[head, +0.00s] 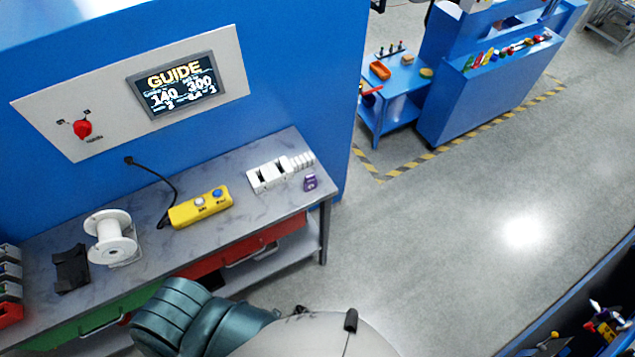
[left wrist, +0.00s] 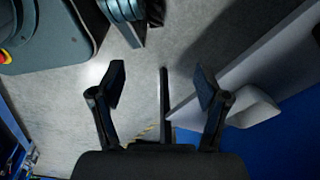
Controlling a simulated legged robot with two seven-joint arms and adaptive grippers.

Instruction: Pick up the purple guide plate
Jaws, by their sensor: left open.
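The purple guide plate (head: 310,183) is a small purple piece. It lies on the grey workbench top (head: 222,240) near its right end, just in front of a white slotted holder (head: 270,174). My left gripper (left wrist: 162,85) shows in the left wrist view with its two dark fingers apart and nothing between them. Floor and the side of a bench lie beyond the fingers, and the purple plate cannot be made out there. Neither gripper shows in the head view; only a teal arm part of mine is at the bottom.
A yellow control box (head: 201,208) with a black cable, a white spool (head: 111,238) and a black piece (head: 71,268) stand on the bench. A blue wall with a display panel (head: 176,84) rises behind it. The floor (head: 440,240) to the right is clear.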

